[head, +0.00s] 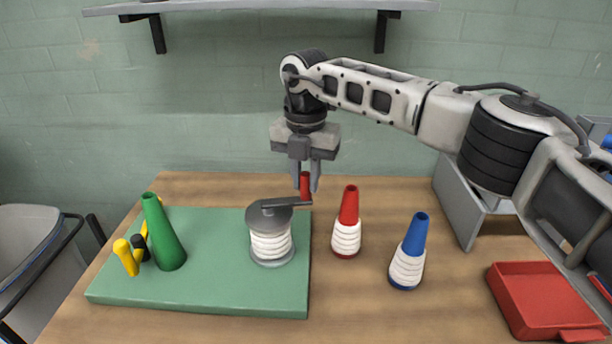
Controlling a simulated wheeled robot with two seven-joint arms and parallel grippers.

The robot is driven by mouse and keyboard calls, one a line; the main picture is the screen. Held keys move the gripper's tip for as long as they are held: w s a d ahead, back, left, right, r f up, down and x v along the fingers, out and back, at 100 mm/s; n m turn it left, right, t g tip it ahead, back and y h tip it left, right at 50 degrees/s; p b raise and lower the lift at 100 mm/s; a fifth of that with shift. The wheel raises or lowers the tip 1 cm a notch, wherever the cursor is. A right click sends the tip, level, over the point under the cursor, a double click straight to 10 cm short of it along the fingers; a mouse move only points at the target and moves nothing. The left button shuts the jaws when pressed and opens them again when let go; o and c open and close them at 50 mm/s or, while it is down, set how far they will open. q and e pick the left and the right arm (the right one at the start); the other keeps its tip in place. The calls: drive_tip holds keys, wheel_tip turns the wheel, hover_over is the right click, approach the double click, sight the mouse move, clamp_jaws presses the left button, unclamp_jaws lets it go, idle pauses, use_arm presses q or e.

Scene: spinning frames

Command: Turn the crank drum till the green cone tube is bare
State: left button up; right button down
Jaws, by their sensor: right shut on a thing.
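The green cone tube (163,235) stands on the left part of a green mat (210,290), tilted a little in the picture, and no white thread shows on it. The crank drum (270,240) stands near the mat's right edge, wound with white thread under a grey top. Its crank arm (285,202) points right and carries an upright red knob (305,180). My right gripper (306,186) comes down from above and is shut on the red knob. My left gripper is not in view.
A red cone (349,206) and a blue cone (415,235), both with white thread low down, stand right of the mat. A yellow and black object (126,256) is beside the green cone. A red tray (520,310) and grey bin (456,205) are at right.

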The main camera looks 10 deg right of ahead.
drive_tip(key=c, duration=1.3)
unclamp_jaws()
drive_tip(key=shift+r, duration=0.15)
wheel_tip(320, 180, up, 16)
